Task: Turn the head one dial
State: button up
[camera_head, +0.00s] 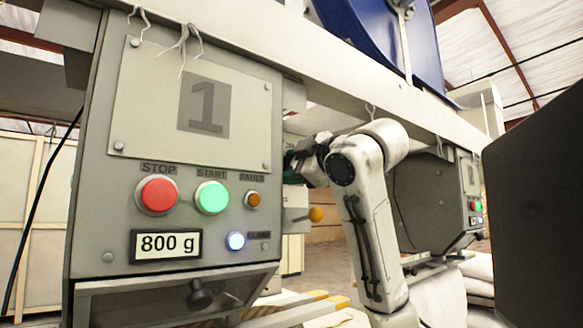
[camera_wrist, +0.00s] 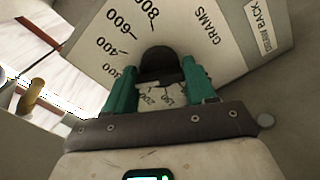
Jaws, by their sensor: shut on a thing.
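The head one box (camera_head: 120,200) is a grey housing marked 1, with its display (camera_head: 166,245) reading 800 g. The dial (camera_wrist: 160,64) shows in the wrist view as a dark round knob on a pale scale plate (camera_wrist: 215,35) marked GRAMS, with 400, 600 and 800 among its numbers. My gripper (camera_wrist: 159,78) has its teal fingers on either side of the knob and is shut on it. The fingers cover part of the scale, and I cannot make out a pointer. In the head view my arm reaches to the box's right side, where the dial is hidden.
The box front has a red STOP button (camera_head: 157,195), a green START button (camera_head: 211,197) and a lit white-blue button (camera_head: 236,241). An orange knob (camera_head: 316,214) sticks out below my gripper. A second grey box (camera_head: 430,200) stands behind my arm. A beam (camera_head: 270,45) runs overhead.

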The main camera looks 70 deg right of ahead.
jog(key=shift+f, duration=0.1)
jog(key=o, duration=1)
jog(key=shift+o, duration=0.2)
jog(key=b+v, duration=0.3)
jog(key=v, duration=0.7)
jog(key=shift+s+a, duration=0.3)
